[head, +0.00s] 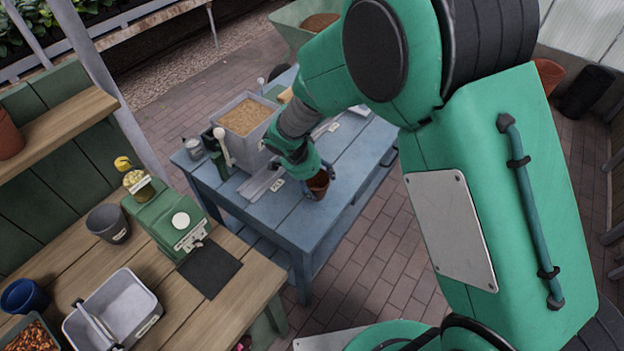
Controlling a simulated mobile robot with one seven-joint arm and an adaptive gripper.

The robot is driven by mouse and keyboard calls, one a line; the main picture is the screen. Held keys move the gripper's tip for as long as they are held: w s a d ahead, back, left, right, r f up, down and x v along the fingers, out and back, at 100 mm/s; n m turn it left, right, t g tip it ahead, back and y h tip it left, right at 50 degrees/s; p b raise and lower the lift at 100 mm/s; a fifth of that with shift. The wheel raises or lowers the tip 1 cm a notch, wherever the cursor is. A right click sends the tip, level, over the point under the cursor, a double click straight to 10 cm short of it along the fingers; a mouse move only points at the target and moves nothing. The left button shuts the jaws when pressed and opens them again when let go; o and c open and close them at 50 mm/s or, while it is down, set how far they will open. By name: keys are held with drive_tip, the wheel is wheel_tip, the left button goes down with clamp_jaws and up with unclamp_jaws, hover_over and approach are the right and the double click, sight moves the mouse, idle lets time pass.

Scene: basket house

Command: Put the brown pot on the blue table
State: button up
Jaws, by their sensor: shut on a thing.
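The brown pot (318,187) is small and upright, near the right side of the blue table (346,172). My gripper (322,170) comes down from above and is shut on the pot's upper part. The pot is over the tabletop, and I cannot tell whether its base touches the boards. The gripper hides part of the pot's rim and its far side. My green arm covers much of the right of the view.
A wooden bench (170,295) at lower left holds a green machine (168,220), a grey pot (107,223) and a grey tray (120,305).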

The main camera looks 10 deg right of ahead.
sight(312, 179)
drive_tip(key=shift+w+a+f, duration=0.1)
drive_tip(key=shift+w+a, duration=0.05)
drive_tip(key=shift+w, duration=0.9)
drive_tip(key=shift+w+a+f, duration=0.1)
drive_tip(key=shift+w+a, duration=0.05)
drive_tip(key=shift+w, duration=0.9)
drive_tip(key=shift+f+b, duration=0.6)
drive_tip(key=shift+f, duration=1.1)
drive_tip(key=shift+f, duration=0.15)
drive_tip(key=o, duration=0.9)
drive_tip(key=shift+r, duration=0.25)
drive_tip(key=p+v, duration=0.2)
drive_tip(key=v, duration=0.9)
drive_tip(key=shift+s+a+r, duration=0.1)
drive_tip(key=shift+r, duration=0.25)
